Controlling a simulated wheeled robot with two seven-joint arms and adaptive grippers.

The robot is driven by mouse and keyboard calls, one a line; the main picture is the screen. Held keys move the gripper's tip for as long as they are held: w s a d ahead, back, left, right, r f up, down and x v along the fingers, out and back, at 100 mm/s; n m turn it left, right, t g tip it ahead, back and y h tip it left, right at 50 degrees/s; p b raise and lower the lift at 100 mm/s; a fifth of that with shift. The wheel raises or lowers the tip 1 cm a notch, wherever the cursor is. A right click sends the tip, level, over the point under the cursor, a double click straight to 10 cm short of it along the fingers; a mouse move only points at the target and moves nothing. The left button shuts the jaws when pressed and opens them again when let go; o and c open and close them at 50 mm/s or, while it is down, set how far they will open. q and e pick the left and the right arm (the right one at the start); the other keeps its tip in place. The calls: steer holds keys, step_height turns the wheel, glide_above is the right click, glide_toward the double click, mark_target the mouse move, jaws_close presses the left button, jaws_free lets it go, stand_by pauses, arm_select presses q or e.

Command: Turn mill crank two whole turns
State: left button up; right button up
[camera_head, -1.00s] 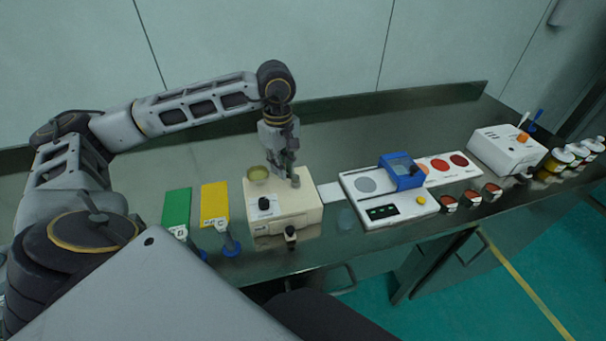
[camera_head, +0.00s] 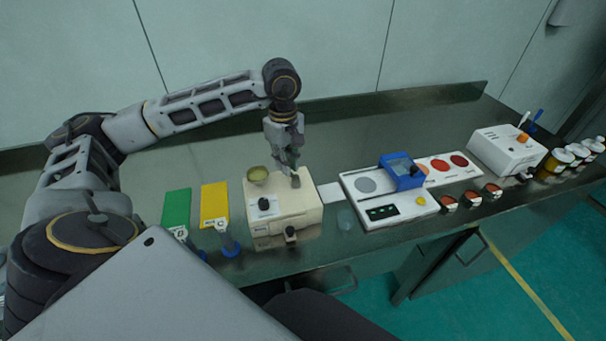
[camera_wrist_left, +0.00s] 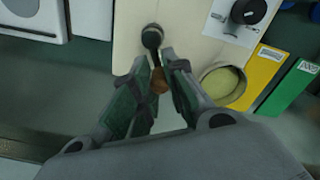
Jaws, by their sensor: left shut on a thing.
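The mill is a cream box (camera_head: 280,226) on the dark bench in the head view, with a black knob on its top. Its cream top also shows in the left wrist view (camera_wrist_left: 195,45). The crank has a dark hub (camera_wrist_left: 152,37) and a brown handle (camera_wrist_left: 159,84). My left gripper (camera_head: 291,168) is over the mill's back edge. In the left wrist view, my left gripper (camera_wrist_left: 162,78) has its two fingers on either side of the brown handle and is shut on it. The fingers partly hide the handle. My right gripper is not in view.
A round opening with yellowish content (camera_wrist_left: 222,84) is beside the crank. A white panel with a blue frame (camera_head: 402,172) is to the right. A white machine (camera_head: 505,150) is farther right.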

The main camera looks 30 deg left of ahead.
arm_select(q)
steer(key=shift+d+f, duration=0.15)
steer(key=shift+d, duration=0.05)
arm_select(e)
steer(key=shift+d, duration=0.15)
arm_select(q)
steer(key=shift+w+d, duration=0.4)
steer(key=shift+w, duration=0.35)
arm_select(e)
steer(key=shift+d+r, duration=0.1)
arm_select(q)
steer(key=shift+d, duration=0.1)
steer(key=shift+w+d, duration=0.45)
steer(key=shift+d, duration=0.2)
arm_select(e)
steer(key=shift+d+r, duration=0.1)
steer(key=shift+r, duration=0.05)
arm_select(q)
steer(key=shift+d+p, duration=0.15)
steer(key=shift+p, duration=0.15)
steer(key=shift+w+d, duration=0.1)
steer(key=shift+d, duration=0.6)
steer(key=shift+r, duration=0.2)
